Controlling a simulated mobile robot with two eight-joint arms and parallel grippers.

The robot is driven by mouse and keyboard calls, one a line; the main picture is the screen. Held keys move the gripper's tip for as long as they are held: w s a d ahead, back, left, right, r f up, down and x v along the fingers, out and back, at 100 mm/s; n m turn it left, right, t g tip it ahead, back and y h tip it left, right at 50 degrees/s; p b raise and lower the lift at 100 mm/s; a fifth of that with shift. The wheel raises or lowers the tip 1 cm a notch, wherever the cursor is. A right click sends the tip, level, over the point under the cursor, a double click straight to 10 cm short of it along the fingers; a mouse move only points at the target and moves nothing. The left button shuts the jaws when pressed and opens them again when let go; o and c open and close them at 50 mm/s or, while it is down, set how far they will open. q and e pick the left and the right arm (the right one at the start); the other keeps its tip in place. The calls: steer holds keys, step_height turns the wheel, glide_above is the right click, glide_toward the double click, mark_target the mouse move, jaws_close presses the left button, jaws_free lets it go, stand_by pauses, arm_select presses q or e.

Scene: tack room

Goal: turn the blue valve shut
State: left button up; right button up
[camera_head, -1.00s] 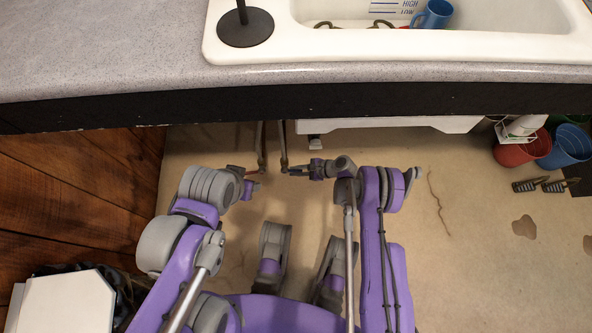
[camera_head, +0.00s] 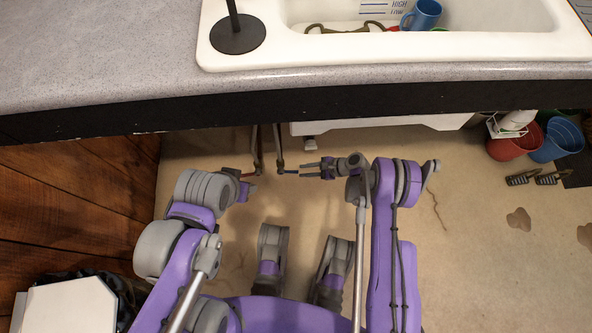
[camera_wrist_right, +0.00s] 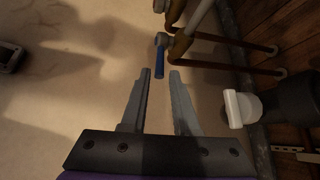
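The blue valve handle (camera_head: 290,172) sticks out to the right from the lower end of the right-hand pipe under the sink. In the right wrist view the blue handle (camera_wrist_right: 160,62) points toward me, its near end about level with the fingertips and in the gap between them. My right gripper (camera_head: 305,170) is open and empty, with its fingers to the right of the handle; it also shows in the wrist view (camera_wrist_right: 160,73). My left gripper (camera_head: 246,177) is beside the left-hand pipe, near something reddish; its fingers are too small to read.
Two pipes, left (camera_head: 255,150) and right (camera_head: 279,145), hang below the counter edge (camera_head: 200,113). The white sink (camera_head: 480,60) is above. A red bucket (camera_head: 515,147) and a blue bucket (camera_head: 562,143) stand at the right. The floor between is mostly clear.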

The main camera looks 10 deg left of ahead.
steer(key=v, duration=0.4)
stand_by(0.6)
